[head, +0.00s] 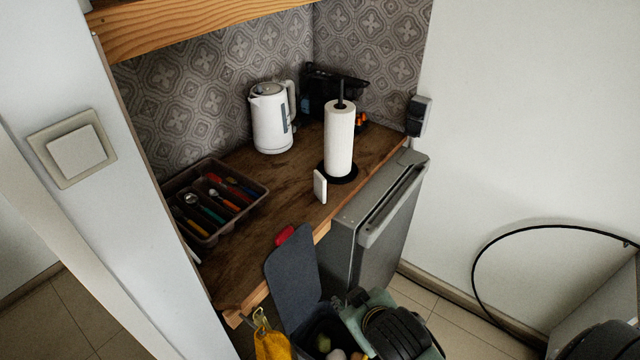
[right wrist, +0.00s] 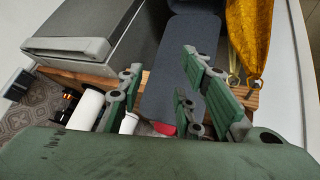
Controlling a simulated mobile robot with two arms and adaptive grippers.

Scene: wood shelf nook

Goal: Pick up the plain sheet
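A small plain white sheet-like piece (head: 320,187) stands upright on the wooden counter, in front of the paper towel roll. A white piece behind the fingers in the right wrist view (right wrist: 129,123) seems to be the same one. I cannot tell for certain that it is the plain sheet. My right gripper (right wrist: 160,75) is open, its green fingers spread with nothing between them. In the head view, my right arm's green hand (head: 375,298) is low, in front of the counter and apart from the white piece. My left gripper is not in view.
A paper towel roll (head: 339,140), white kettle (head: 271,118) and cutlery tray (head: 262,190) stand on the counter (head: 262,250). A dark grey rounded panel (head: 290,280) rises at its front edge, by a yellow bag (head: 270,342). A grey fridge (head: 385,225) stands right.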

